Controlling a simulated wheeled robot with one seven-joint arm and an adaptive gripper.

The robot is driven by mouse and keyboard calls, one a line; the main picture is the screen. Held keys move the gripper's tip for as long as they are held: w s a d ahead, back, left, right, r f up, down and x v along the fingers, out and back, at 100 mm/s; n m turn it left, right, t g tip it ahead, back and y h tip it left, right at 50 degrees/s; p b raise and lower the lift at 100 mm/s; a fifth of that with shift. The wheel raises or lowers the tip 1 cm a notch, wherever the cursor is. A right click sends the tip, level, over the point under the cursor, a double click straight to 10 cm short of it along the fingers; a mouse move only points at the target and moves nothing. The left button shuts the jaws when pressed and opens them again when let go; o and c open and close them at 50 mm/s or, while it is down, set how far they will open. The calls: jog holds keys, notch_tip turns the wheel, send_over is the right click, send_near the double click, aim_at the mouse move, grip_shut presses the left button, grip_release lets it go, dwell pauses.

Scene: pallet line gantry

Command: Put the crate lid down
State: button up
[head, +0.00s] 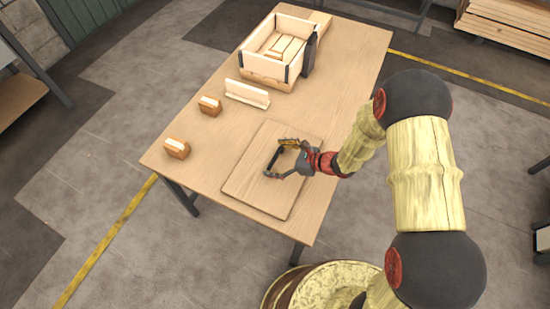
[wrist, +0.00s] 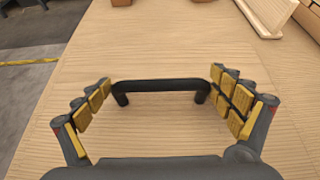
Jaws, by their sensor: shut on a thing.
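The crate lid (head: 245,181) is a flat, light wooden panel at the near part of the table. It lies level on the tabletop or very close above it; I cannot tell which. Its dark bar handle (wrist: 160,86) shows across the middle of the wrist view. My gripper (head: 279,159) is over the lid, with its yellow-padded fingers at the two ends of the handle, shut on it. The open crate (head: 263,68), of pale wood with dark corners, stands at the far end of the table with wooden pieces inside.
The wooden table (head: 335,80) has free room right of the crate and left of the lid. A pale wooden rail (head: 247,94) lies between crate and lid. Two small brown blocks with pale tops (head: 210,106) (head: 177,148) stand along the left edge.

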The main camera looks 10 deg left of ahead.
jog(key=o, duration=1.2)
jog(key=shift+f, duration=0.1)
jog(key=shift+o, duration=0.2)
jog(key=shift+r, duration=0.2)
jog(key=p+v, duration=0.3)
jog(key=v, duration=0.9)
jog(key=shift+p, duration=0.35)
jog(key=s+r+n+g+h, duration=0.1)
jog(key=s+r+n, duration=0.25)
jog(key=r, duration=0.25)
jog(key=s+d+r+n+g+h, duration=0.1)
jog(key=s+r+n, duration=0.1)
jog(key=r+n, duration=0.35)
jog(key=s+r+n+g+h, duration=0.1)
jog(key=s+r+n+h, duration=0.15)
jog(key=r, duration=0.45)
jog(key=s+d+r+n+t+h, duration=0.4)
jog(key=s+d+r+n+h, duration=0.3)
jog(key=s+d+r+n, duration=0.3)
jog(key=s+d+r, duration=0.1)
jog(key=d+r, duration=0.3)
jog(key=shift+r+t, duration=0.15)
jog(key=shift+t, duration=0.15)
